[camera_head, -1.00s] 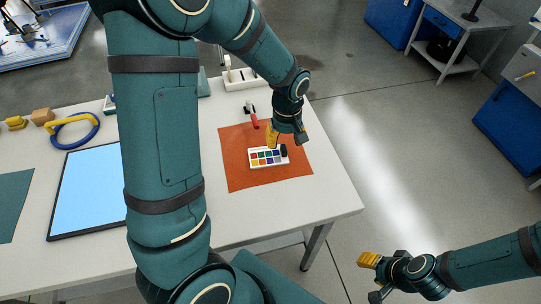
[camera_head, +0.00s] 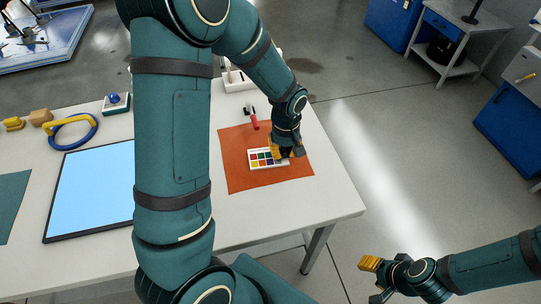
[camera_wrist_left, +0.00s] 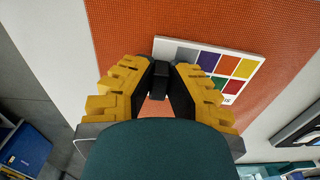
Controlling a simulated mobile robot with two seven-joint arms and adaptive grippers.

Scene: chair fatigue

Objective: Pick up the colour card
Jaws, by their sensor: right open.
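The colour card (camera_head: 256,158), a white card with several coloured squares, lies flat on an orange mat. It also shows in the left wrist view (camera_wrist_left: 246,69), with a grey patch at its near left corner. A black block (camera_wrist_left: 160,80), seemingly the card's grip, stands at that end. My left gripper (camera_head: 283,153) is down over the card's right end and hides part of it. In the left wrist view its yellow fingers (camera_wrist_left: 160,72) stand on either side of the black block; whether they press on it is unclear. My right gripper (camera_head: 372,280) is open and empty, away from the table.
The orange mat (camera_head: 235,180) lies near the table's right edge. A red-handled tool (camera_head: 254,121) lies at its back edge, with a white rack (camera_head: 238,82) behind. A blue-faced panel (camera_head: 95,195) lies left. Bare table (camera_head: 270,220) is in front of the mat.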

